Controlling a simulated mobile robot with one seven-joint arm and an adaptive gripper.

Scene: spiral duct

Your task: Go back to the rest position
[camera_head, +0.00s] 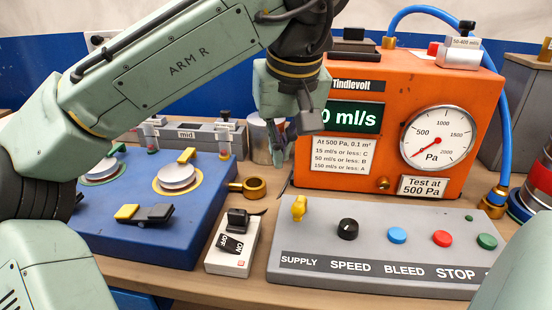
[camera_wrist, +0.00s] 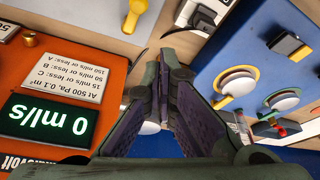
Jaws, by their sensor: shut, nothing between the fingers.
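My gripper (camera_head: 280,160) hangs in front of the left side of the orange tester, above the bench, pointing down. In the wrist view its two fingers (camera_wrist: 163,65) come together at the tips with nothing between them. The orange tester (camera_head: 456,80) has a round Pa gauge (camera_head: 438,138) and a green display (camera_head: 352,117); the display reads 0 ml/s in the wrist view (camera_wrist: 47,120). My arm crosses the upper left of the head view and hides part of the tester's left side.
The grey control panel (camera_head: 380,268) has a yellow supply lever (camera_head: 299,208), a black speed knob (camera_head: 347,229) and coloured buttons. A blue board (camera_head: 150,235) with round discs lies left. A small white switch box (camera_head: 232,245) and a brass fitting (camera_head: 253,188) sit between them. A blue hose (camera_head: 505,110) runs right.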

